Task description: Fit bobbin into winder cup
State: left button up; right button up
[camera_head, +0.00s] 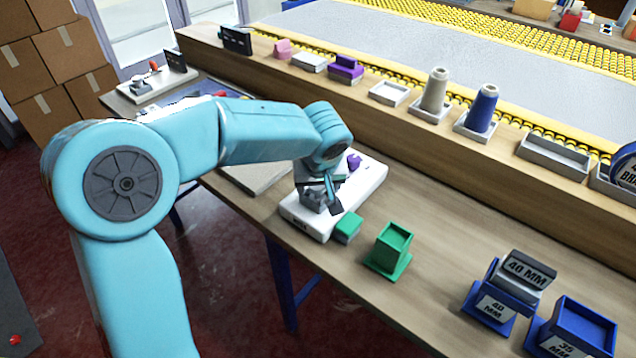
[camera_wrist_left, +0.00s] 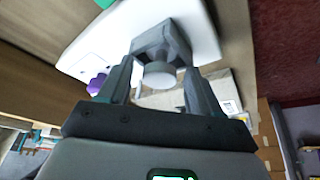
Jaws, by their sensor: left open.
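The white winder base (camera_head: 362,190) lies on the bench under my left gripper (camera_head: 322,190). A purple knob (camera_head: 354,161) stands on it; it also shows in the left wrist view (camera_wrist_left: 97,84). In the left wrist view my left gripper (camera_wrist_left: 160,85) is open, with its fingers on either side of a pale round piece (camera_wrist_left: 159,74) at a grey block (camera_wrist_left: 158,38). I cannot tell whether the round piece is the bobbin or part of the winder cup, nor whether the fingers touch it. My right gripper is not in view.
A green block (camera_head: 347,228) and a green open holder (camera_head: 390,249) stand just right of the winder. Blue holders marked 40 MM (camera_head: 492,303) and 35 MM (camera_head: 579,330) are farther right. Thread cones (camera_head: 481,108) stand on the raised shelf behind. The bench between is clear.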

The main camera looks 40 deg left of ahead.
pick_arm(q)
notch_tip(320, 180, up, 2)
jog(key=shift+d+r+p, duration=0.1)
jog(key=shift+p, duration=0.65)
jog(key=v, duration=1.1)
jog(key=shift+s, duration=0.1)
